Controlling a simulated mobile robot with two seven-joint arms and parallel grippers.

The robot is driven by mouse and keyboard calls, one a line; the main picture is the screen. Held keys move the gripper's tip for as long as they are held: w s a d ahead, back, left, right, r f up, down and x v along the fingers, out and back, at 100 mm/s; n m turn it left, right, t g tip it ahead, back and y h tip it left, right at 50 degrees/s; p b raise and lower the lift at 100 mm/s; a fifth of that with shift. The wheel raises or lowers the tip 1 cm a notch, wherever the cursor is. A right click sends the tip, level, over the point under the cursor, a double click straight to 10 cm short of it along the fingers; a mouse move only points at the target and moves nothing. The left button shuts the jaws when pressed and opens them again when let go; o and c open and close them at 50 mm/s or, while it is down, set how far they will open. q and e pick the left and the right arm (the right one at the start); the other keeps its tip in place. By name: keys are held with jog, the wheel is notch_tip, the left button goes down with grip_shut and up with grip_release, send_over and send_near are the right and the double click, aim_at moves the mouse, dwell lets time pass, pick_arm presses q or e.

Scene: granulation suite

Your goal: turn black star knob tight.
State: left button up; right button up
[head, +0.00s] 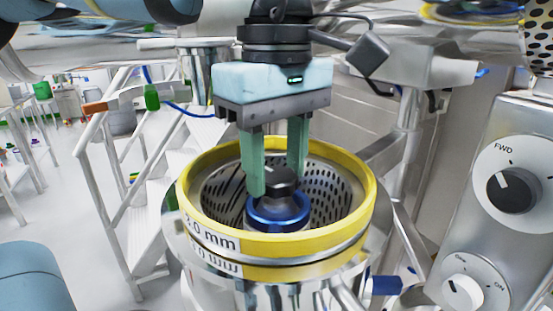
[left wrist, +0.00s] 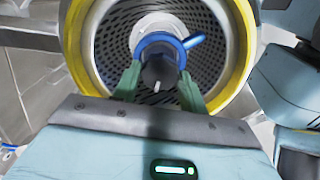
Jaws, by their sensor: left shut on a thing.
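The black knob (head: 282,184) sits in the middle of a perforated metal basket with a yellow rim (head: 190,215), above a blue ring (head: 278,215). My left gripper (head: 277,180) points down into the basket, its two green fingers on either side of the knob and shut on it. In the left wrist view the knob (left wrist: 160,72) is between the fingertips, with a pale mark on it and the blue ring (left wrist: 150,40) behind. The fingers partly hide the knob's sides, so its star shape is hard to make out. My right gripper is not in view.
The yellow rim surrounds my fingers closely. Metal stairs with railings (head: 125,190) stand at the left. Open floor lies further left.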

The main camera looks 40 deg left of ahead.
aim_at(277, 175)
pick_arm(q)
jog(key=m, duration=0.4)
jog(key=shift+r+m, duration=0.1)
jog(key=shift+m, duration=0.2)
jog(key=m, duration=0.4)
dwell(0.5)
jog(key=o, duration=1)
notch_tip(277, 175, up, 8)
jog(key=shift+f+p, duration=0.1)
jog(key=shift+p, duration=0.25)
jog(key=shift+f, duration=0.1)
